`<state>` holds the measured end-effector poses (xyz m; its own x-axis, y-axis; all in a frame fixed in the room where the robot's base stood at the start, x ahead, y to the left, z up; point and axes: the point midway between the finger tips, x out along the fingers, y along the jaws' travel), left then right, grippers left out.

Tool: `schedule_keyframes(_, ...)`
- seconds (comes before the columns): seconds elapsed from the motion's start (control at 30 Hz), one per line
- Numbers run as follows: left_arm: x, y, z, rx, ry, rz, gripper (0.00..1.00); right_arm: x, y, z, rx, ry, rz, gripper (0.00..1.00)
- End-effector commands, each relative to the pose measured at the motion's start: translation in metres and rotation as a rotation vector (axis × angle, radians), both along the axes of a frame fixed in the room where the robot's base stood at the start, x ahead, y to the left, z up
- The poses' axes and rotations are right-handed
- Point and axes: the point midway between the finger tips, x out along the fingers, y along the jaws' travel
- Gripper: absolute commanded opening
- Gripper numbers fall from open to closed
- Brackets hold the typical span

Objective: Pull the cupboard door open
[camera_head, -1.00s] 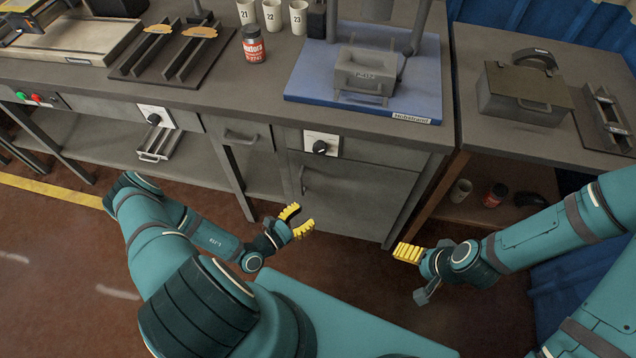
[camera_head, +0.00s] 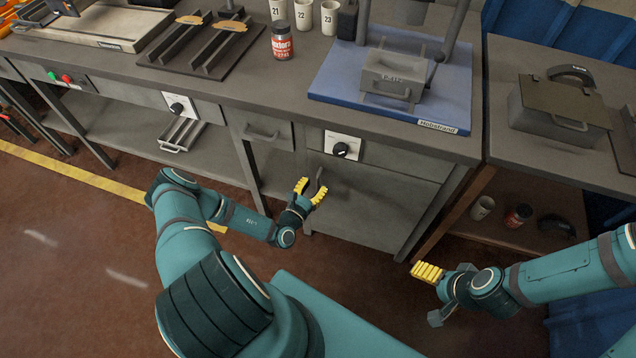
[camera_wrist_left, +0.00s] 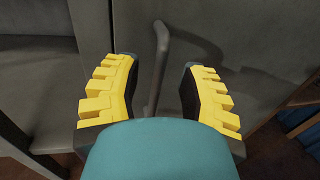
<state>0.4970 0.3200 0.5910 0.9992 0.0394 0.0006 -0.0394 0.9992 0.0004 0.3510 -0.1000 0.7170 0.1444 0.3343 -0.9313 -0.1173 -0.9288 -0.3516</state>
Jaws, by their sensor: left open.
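The grey cupboard door (camera_head: 365,205) is shut, under the bench below a dial panel. Its vertical bar handle (camera_head: 319,180) is near the door's left edge. My left gripper (camera_head: 311,189) is open, with its yellow fingers at the handle. In the left wrist view the handle (camera_wrist_left: 160,60) stands between the two open fingers (camera_wrist_left: 157,88), apart from both. My right gripper (camera_head: 428,271) is at the right, over the floor and away from the door. Its fingers look like one yellow block, and the gap between them does not show.
A dial panel (camera_head: 342,146) sits above the door and a drawer (camera_head: 262,134) to its left. A blue mat (camera_head: 330,88) with a metal fixture lies on the bench. A side table (camera_head: 510,160) stands at the right. The floor before the door is clear.

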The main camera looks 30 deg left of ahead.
Motion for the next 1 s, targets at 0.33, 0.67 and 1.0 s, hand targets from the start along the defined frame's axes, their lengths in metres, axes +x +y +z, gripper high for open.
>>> schedule_keyframes(0.33, 0.025, 0.001, 0.0, 0.0, 0.0, -0.001, 0.41, 0.001, 0.0, -0.006, 0.0, -0.003, -0.001, 0.89)
schedule_keyframes(0.67, 0.026, 0.001, 0.0, 0.0, 0.0, -0.001, 0.12, 0.001, 0.0, -0.006, 0.0, -0.003, -0.001, 0.89)
schedule_keyframes(1.0, 0.025, 0.001, 0.0, 0.0, 0.0, 0.001, 0.0, 0.001, 0.0, -0.005, 0.0, -0.003, -0.001, 0.89)
